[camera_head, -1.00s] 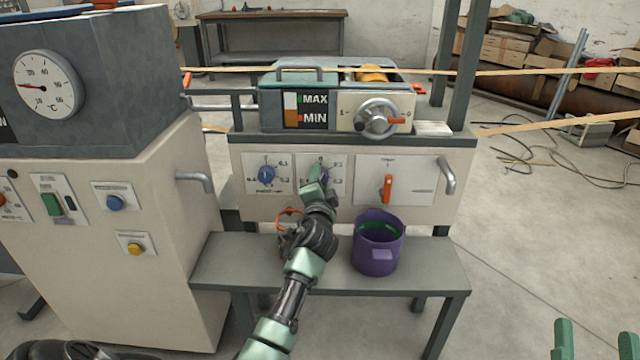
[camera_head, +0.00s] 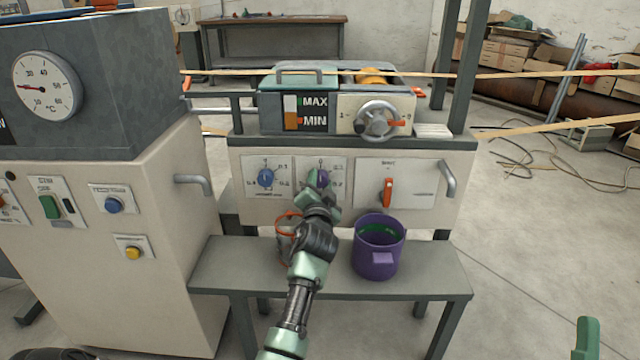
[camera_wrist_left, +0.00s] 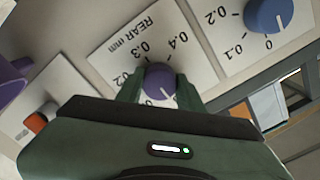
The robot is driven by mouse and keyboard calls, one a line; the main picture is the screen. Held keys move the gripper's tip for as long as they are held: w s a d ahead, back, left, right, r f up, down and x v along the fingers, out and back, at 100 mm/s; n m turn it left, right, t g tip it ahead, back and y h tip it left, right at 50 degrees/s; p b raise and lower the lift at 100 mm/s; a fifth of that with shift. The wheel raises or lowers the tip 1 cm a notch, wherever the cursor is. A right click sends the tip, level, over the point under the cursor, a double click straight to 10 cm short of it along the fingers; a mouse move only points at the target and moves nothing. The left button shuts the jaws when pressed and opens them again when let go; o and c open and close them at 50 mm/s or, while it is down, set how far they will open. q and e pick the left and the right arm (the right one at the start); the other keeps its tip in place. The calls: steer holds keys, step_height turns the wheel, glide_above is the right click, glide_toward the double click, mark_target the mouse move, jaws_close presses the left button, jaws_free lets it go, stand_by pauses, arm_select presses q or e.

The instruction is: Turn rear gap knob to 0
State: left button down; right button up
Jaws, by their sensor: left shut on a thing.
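The rear gap knob is purple (camera_head: 323,177) and sits on a white scale plate in the middle of the machine's front panel. In the left wrist view the knob (camera_wrist_left: 159,79) stands between the two green fingers of my left gripper (camera_wrist_left: 160,90). My left gripper (camera_head: 319,187) is shut on it, from the front. The plate reads "REAR mm", with 0.2, 0.3 and 0.4 showing in the wrist view. I cannot read the knob's pointer clearly. One green finger of my right gripper (camera_head: 586,340) shows at the lower right, with no second finger against it.
A blue knob (camera_head: 265,177) is left of the rear one, and an orange switch (camera_head: 388,192) right. A purple bucket (camera_head: 377,258) stands on the grey bench (camera_head: 432,281) below, close right of my left arm. An orange-rimmed container (camera_head: 284,232) is partly hidden by that arm.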

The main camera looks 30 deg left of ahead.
arm_select(q)
steer(key=shift+f, duration=0.15)
steer(key=c, duration=0.9)
jaws_free()
steer(key=shift+s+d, duration=0.2)
steer(key=p+v, duration=0.2)
steer(key=v, duration=0.5)
steer(key=shift+s, duration=0.2)
arm_select(e)
steer(key=w+f+g+h, duration=0.1)
steer(key=w+f+g, duration=0.2)
steer(key=f+g, duration=0.2)
steer(key=shift+w+f+h, duration=0.3)
steer(key=shift+f+h, duration=0.1)
steer(key=shift+f, duration=1.3)
arm_select(q)
steer(key=shift+d, duration=0.1)
arm_select(e)
steer(key=shift+d, duration=0.1)
